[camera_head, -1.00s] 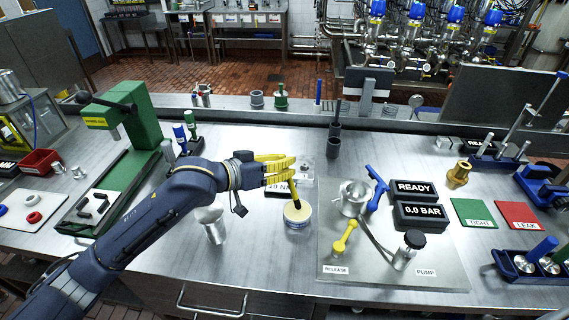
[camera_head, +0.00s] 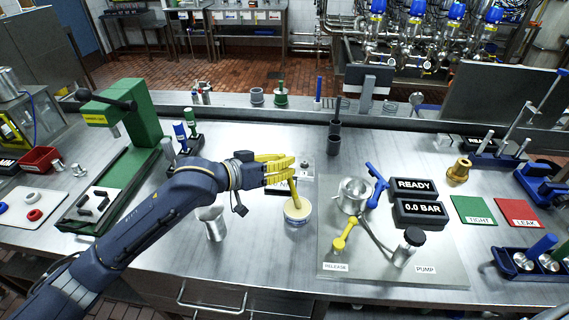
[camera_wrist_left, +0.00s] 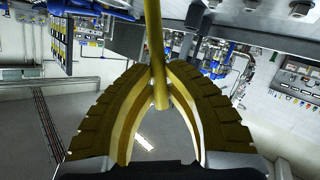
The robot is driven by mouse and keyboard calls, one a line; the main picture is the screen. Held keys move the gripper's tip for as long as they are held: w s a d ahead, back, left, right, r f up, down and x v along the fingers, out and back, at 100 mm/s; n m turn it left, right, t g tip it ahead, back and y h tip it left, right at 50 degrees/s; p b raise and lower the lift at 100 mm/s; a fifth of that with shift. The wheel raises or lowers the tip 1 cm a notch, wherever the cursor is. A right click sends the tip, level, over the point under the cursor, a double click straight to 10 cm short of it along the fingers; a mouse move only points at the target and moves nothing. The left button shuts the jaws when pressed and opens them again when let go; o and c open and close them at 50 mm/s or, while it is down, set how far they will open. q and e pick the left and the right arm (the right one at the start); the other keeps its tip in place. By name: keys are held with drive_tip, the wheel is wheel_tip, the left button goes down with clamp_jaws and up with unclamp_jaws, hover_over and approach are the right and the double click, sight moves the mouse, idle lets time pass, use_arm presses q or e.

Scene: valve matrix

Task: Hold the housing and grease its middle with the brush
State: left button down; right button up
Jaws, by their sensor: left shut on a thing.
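My left gripper (camera_head: 290,174) is shut on the brush (camera_head: 294,188), whose handle shows as a yellow rod (camera_wrist_left: 155,50) between the fingers in the left wrist view. The brush points down, its lower end at the open top of the white grease pot (camera_head: 297,218); I cannot tell how deep it reaches. A plain steel cup-shaped part (camera_head: 213,225), perhaps the housing, stands upright on the bench left of the pot, apart from the gripper. Another round steel body (camera_head: 353,194) sits on the test plate. My right gripper is out of view.
The test plate (camera_head: 440,274) carries a yellow release lever (camera_head: 345,236) and a pump (camera_head: 408,247). Black displays (camera_head: 418,214) stand behind. A green press (camera_head: 140,125) is at left. Green (camera_head: 474,210) and red (camera_head: 519,213) mats lie right. Bench front left of the plate is clear.

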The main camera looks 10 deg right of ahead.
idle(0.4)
use_arm(q)
drive_tip(key=shift+r, duration=3.5)
